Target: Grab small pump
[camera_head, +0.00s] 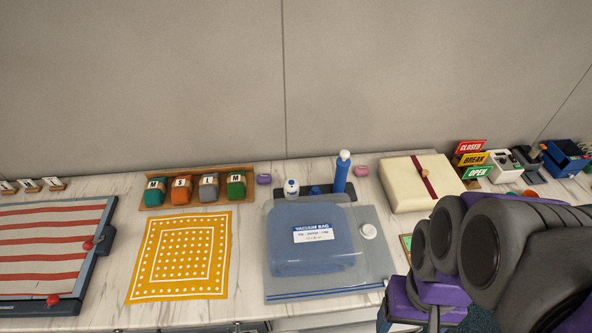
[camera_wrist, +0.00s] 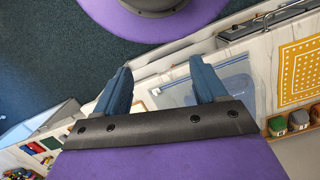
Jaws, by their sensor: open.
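A taller blue pump bottle with a white top (camera_head: 342,172) stands at the holder's right end. The clear vacuum bag (camera_head: 377,258), with a blue block inside, lies flat in front of them. My gripper (camera_wrist: 162,82) is open and empty in the wrist view, with its two blue fingers well apart and the bag (camera_wrist: 240,83) beyond them. I cannot make out the small pump there.
A cream box (camera_head: 405,182) and several signs stand right. Small purple and pink items (camera_head: 264,179) flank the pumps. The wall is close behind. My arm covers the right front.

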